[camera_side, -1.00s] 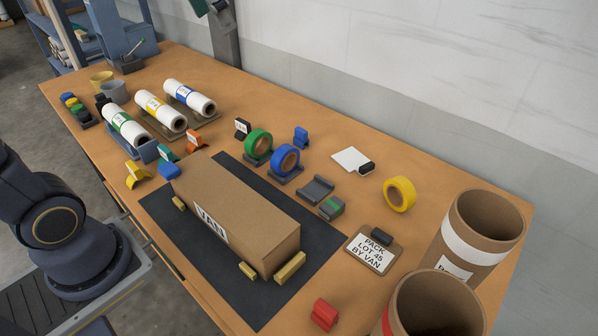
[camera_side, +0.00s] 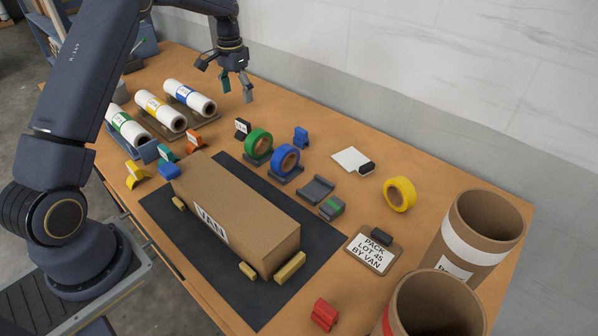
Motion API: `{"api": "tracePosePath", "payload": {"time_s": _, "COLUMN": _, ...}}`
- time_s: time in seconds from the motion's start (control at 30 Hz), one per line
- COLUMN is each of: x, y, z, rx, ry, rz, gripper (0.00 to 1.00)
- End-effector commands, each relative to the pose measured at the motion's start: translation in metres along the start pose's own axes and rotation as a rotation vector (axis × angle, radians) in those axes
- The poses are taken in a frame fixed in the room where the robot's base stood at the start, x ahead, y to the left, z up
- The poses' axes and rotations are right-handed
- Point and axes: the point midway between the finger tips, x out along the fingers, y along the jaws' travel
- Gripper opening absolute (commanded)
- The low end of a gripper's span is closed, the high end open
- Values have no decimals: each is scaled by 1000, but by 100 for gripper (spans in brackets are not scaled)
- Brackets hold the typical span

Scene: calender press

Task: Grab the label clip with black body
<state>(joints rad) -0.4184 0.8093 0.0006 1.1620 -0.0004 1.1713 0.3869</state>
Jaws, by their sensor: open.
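The label clip with black body (camera_side: 242,129) stands on the table behind the box, just left of the green tape roll. Its white label shows on the front. My gripper (camera_side: 237,88) is open and empty, pointing down above the back of the table. In the picture it is above the black clip and apart from it. Its height over the table is hard to judge.
The green tape roll (camera_side: 258,145) stands close to the clip's right, with a blue tape roll (camera_side: 285,159) beyond. An orange clip (camera_side: 194,140) is to its left. White rolls (camera_side: 190,97) lie on stands further left. A large cardboard box (camera_side: 235,213) is in front.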

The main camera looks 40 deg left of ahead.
Motion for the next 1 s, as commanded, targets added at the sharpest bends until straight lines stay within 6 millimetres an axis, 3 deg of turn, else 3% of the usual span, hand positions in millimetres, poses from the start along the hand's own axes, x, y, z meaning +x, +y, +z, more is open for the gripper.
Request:
{"api": "tracePosePath", "payload": {"time_s": 0.13, "x": 31, "y": 1, "z": 0, "rx": 1, "ry": -3, "rz": 1, "gripper": 85}}
{"api": "tracePosePath", "payload": {"time_s": 0.43, "x": 58, "y": 4, "z": 2, "rx": 1, "ry": -1, "rz": 1, "gripper": 85}}
{"api": "tracePosePath", "payload": {"time_s": 0.67, "x": 92, "y": 9, "z": 5, "rx": 1, "ry": -1, "rz": 0, "gripper": 85}}
{"api": "tracePosePath", "payload": {"time_s": 1.0, "x": 100, "y": 8, "z": 4, "rx": 1, "ry": 2, "rz": -1, "gripper": 83}}
